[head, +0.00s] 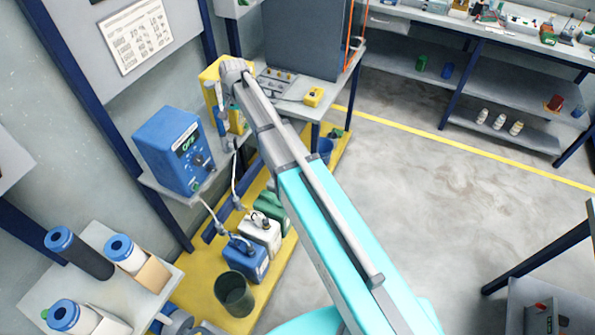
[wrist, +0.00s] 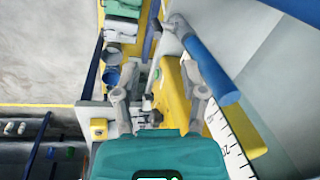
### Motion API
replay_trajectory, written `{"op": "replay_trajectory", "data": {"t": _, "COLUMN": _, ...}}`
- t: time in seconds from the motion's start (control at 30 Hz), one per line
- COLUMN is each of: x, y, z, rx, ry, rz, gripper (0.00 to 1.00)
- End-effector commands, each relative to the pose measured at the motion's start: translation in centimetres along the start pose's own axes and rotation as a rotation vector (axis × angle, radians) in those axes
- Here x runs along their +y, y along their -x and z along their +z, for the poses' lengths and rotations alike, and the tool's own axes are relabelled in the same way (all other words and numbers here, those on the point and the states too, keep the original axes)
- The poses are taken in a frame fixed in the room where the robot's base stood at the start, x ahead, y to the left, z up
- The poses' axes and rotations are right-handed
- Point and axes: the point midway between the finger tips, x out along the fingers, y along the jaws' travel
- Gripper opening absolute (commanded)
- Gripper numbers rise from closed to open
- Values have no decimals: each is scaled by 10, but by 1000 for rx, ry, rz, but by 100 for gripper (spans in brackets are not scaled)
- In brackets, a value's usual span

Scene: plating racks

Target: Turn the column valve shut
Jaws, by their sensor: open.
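A blue column (wrist: 211,68) with a grey fitting (wrist: 178,25) at one end runs slantwise at the upper right of the wrist view. In the head view a slim blue and grey column (head: 220,118) stands by the wall, left of my arm. I cannot make out a valve handle for certain. My gripper (wrist: 156,72) is open in the wrist view, with its fingers spread. Its right finger is close to the blue column in the picture; I cannot tell whether they touch. Small dark and grey parts (wrist: 150,103) show between the fingers. In the head view my arm hides the fingers.
A blue control box (head: 177,150) sits on a wall shelf, with cables leading to several canisters (head: 246,258) on a yellow floor tray. A bench (head: 322,82) with a yellow box (head: 313,96) is beyond my arm. Open floor (head: 440,195) lies to the right.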

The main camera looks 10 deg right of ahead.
Motion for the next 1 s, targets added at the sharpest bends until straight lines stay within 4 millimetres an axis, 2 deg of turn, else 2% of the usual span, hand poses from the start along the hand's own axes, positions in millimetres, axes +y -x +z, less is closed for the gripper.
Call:
{"op": "replay_trajectory", "data": {"t": 0.03, "x": 0, "y": 7, "z": 0, "rx": 0, "ry": 0, "rz": 0, "gripper": 55}}
{"op": "replay_trajectory", "data": {"t": 0.2, "x": 0, "y": 17, "z": 0, "rx": 0, "ry": 0, "rz": 0, "gripper": 55}}
{"op": "replay_trajectory", "data": {"t": 0.27, "x": 9, "y": 10, "z": 4, "rx": 2, "ry": 17, "rz": 3, "gripper": 55}}
{"op": "replay_trajectory", "data": {"t": 1.0, "x": 97, "y": -10, "z": 46, "rx": 21, "ry": 265, "rz": 40, "gripper": 55}}
